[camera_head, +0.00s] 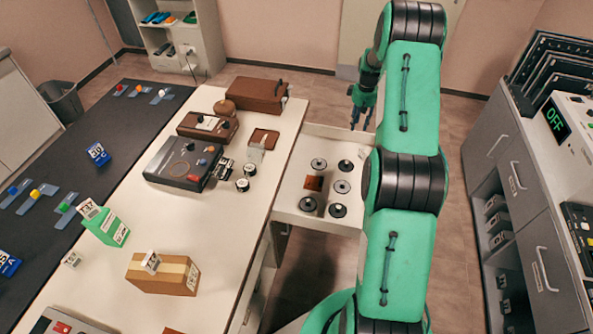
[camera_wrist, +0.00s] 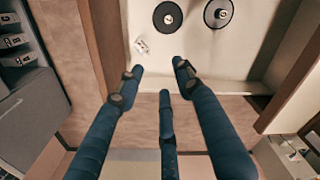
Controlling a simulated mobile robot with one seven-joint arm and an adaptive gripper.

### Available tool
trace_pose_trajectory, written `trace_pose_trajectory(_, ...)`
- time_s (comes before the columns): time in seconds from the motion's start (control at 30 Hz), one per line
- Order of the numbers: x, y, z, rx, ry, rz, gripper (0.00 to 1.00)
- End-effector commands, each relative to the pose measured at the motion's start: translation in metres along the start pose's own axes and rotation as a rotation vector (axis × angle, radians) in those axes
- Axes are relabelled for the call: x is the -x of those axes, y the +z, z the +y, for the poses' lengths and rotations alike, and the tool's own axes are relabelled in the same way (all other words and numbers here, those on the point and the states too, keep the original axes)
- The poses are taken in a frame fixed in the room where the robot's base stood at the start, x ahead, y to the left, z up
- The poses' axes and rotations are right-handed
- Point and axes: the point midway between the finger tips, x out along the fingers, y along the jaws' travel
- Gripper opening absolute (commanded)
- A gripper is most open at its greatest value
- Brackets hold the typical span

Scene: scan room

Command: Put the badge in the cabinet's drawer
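The cabinet's drawer (camera_head: 318,219) is pulled out to the right of the white-topped cabinet (camera_head: 205,235). A small whitish piece, possibly the badge, lies in the drawer near its far right corner (camera_head: 362,153); it also shows in the wrist view (camera_wrist: 141,46). It is too small to identify surely. My gripper (camera_head: 360,115) hangs beyond the drawer's far right corner. In the wrist view my gripper (camera_wrist: 159,76) has its blue fingers spread, with nothing between them. The small piece is just ahead of the fingertips, apart from them.
Several round black weights (camera_head: 340,186) and a brown block (camera_head: 314,183) lie in the drawer. A black device (camera_head: 182,162), a brown case (camera_head: 257,95) and a cardboard box (camera_head: 162,272) stand on the cabinet. A grey cabinet (camera_head: 510,150) stands to the right, across clear floor.

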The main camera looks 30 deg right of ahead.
Motion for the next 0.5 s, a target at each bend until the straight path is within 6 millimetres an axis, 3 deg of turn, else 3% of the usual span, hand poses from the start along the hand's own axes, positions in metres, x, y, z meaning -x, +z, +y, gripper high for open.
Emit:
trace_pose_trajectory(0.03,0.022,-0.005,-0.013,0.004,0.007,0.01,0.36)
trace_pose_trajectory(0.1,0.045,-0.009,-0.029,0.004,0.013,0.02,0.36)
trace_pose_trajectory(0.5,0.172,-0.012,-0.129,0.004,0.044,0.082,0.36)
